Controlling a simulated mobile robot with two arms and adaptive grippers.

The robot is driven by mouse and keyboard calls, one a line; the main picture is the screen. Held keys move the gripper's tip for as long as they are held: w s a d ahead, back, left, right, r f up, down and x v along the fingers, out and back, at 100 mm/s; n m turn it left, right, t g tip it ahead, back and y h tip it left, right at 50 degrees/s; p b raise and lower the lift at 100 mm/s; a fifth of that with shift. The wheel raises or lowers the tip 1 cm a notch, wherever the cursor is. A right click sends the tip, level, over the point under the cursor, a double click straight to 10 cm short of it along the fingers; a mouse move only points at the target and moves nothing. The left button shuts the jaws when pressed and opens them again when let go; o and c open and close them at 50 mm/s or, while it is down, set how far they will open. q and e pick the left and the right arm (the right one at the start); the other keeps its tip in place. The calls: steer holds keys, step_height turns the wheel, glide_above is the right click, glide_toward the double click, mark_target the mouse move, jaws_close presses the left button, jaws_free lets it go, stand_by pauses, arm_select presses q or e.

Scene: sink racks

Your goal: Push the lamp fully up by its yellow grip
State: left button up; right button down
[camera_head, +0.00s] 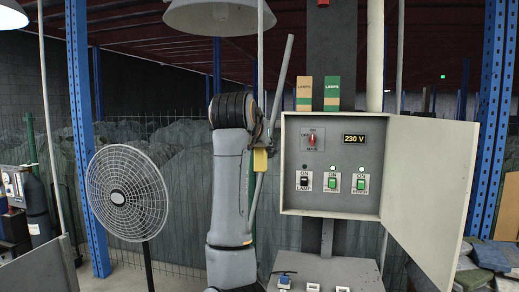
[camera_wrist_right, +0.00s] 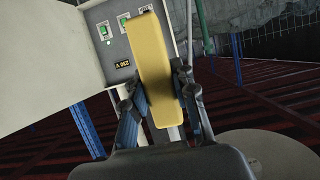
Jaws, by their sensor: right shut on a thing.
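The lamp (camera_head: 219,14) hangs at the top of the head view, its wide pale shade cut off by the upper edge. A thin pole (camera_head: 261,60) runs down from it. The yellow grip (camera_head: 261,161) is low beside my right gripper (camera_head: 266,138), left of the control box. In the right wrist view the yellow grip (camera_wrist_right: 155,50) is a long block between the two dark fingers of the right gripper (camera_wrist_right: 159,80), which is shut on it. My arm partly hides the pole. My left gripper is not in view.
The open control box (camera_head: 332,205), with switches and a 230 V display, stands close to the right of my arm. Its door (camera_head: 432,190) swings out to the right. A fan (camera_head: 127,192) stands at left. A blue post (camera_head: 82,130) rises behind it.

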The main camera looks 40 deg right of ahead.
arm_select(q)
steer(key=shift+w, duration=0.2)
arm_select(e)
steer(key=shift+r, duration=0.4)
steer(key=c, duration=1.3)
jaws_free()
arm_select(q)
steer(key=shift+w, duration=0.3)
arm_select(e)
steer(key=shift+o, duration=1.3)
steer(key=shift+f, duration=0.1)
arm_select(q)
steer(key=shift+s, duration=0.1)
arm_select(e)
steer(key=shift+a, duration=0.1)
steer(key=v, duration=1.1)
steer(key=shift+s+a, duration=0.25)
steer(key=shift+s, duration=0.05)
